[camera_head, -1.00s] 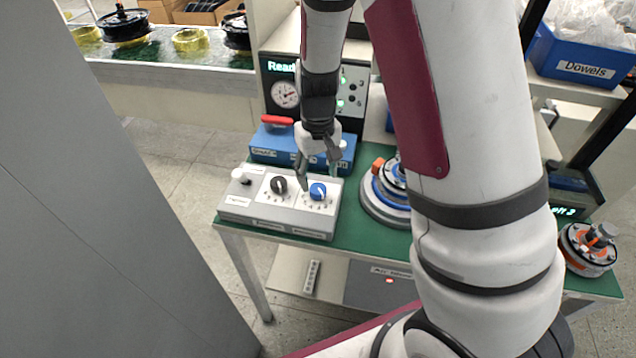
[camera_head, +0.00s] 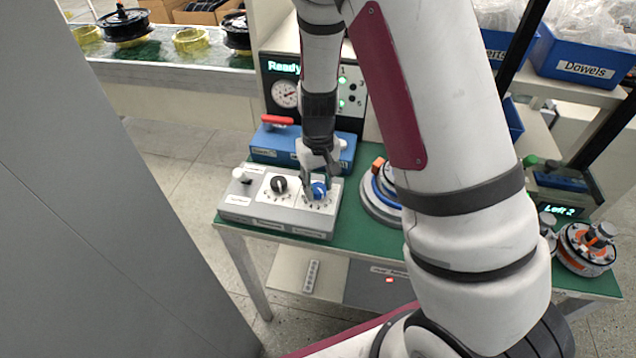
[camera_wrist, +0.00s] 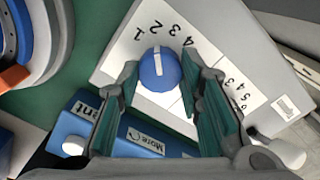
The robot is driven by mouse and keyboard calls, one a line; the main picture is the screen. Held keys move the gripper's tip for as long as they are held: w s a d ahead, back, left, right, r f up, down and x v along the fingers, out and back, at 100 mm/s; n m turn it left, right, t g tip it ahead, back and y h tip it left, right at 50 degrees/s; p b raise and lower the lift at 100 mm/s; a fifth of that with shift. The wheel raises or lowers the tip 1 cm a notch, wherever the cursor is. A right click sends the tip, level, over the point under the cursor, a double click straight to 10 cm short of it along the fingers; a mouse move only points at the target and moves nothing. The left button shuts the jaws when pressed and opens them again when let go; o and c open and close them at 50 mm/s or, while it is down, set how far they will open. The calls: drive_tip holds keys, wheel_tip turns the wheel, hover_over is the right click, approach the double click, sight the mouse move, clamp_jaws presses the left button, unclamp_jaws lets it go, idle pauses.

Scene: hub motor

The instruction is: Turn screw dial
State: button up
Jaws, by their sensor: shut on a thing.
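The blue dial (camera_head: 319,190) is on the right of the grey control box (camera_head: 277,226). In the wrist view the blue dial (camera_wrist: 160,69) has a white pointer line and sits on a white plate with numbers. My gripper (camera_head: 320,194) is down at the blue dial, its two fingers around it. In the wrist view my gripper (camera_wrist: 158,82) has one green-padded finger on each side of the dial, shut on it. The black dial (camera_head: 279,185) is left of it, and a white knob (camera_head: 239,174) is at the box's left end.
A blue box with a red handle (camera_head: 278,120) stands behind the control box. The display panel (camera_head: 284,68) reads "Ready". Blue bins (camera_head: 583,67) stand at the back right.

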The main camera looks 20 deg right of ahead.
sight(318, 188)
drive_tip(key=shift+m, duration=0.3)
drive_tip(key=shift+m+p, duration=0.5)
drive_tip(key=shift+m, duration=2.1)
drive_tip(key=o, duration=1.2)
wheel_tip(318, 188, up, 12)
